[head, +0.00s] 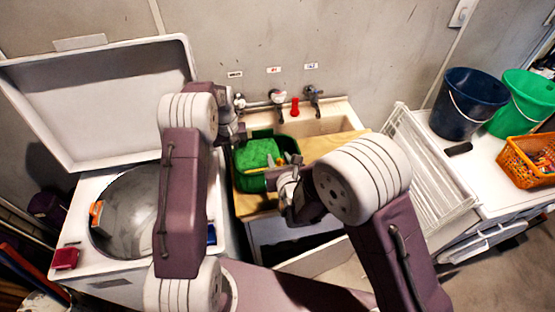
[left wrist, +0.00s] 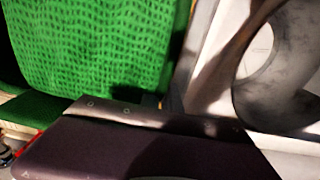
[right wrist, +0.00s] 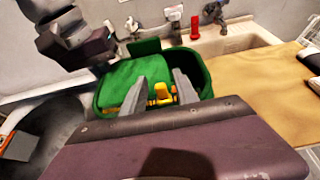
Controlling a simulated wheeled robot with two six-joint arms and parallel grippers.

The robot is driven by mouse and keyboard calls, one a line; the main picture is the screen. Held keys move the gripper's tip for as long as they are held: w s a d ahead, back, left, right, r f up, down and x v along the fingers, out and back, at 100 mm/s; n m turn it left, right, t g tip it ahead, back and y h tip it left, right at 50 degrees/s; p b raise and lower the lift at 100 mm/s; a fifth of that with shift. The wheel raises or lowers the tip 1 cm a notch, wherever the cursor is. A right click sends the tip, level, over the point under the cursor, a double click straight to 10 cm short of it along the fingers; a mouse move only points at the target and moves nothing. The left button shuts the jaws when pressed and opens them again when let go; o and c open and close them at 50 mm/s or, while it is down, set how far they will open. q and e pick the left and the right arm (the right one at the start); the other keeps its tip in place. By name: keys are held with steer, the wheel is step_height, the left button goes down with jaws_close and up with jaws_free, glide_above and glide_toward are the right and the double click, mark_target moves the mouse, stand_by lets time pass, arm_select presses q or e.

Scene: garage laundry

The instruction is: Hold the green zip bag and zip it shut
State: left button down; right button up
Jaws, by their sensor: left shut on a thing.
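The green zip bag (head: 256,153) sits on the wooden board in front of the sink, its top partly open. In the right wrist view its green flap (right wrist: 136,76) and a yellow piece (right wrist: 162,92), perhaps the zip pull, show at the near edge. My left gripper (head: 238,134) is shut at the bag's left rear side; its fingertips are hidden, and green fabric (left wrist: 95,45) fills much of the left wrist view. My right gripper (right wrist: 160,86) is at the bag's near side, fingers apart, with the yellow piece showing between them. I cannot tell whether they touch it.
A washer with a raised lid (head: 100,95) and an open drum (head: 130,215) is at left. The sink (head: 335,122) with taps and a red object (head: 294,107) is behind. A white rack (head: 430,170), buckets (head: 463,100) and an orange basket (head: 525,165) are right.

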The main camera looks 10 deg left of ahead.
steer(key=v, duration=0.7)
steer(key=shift+s, duration=0.25)
steer(key=shift+w+d+r, duration=0.1)
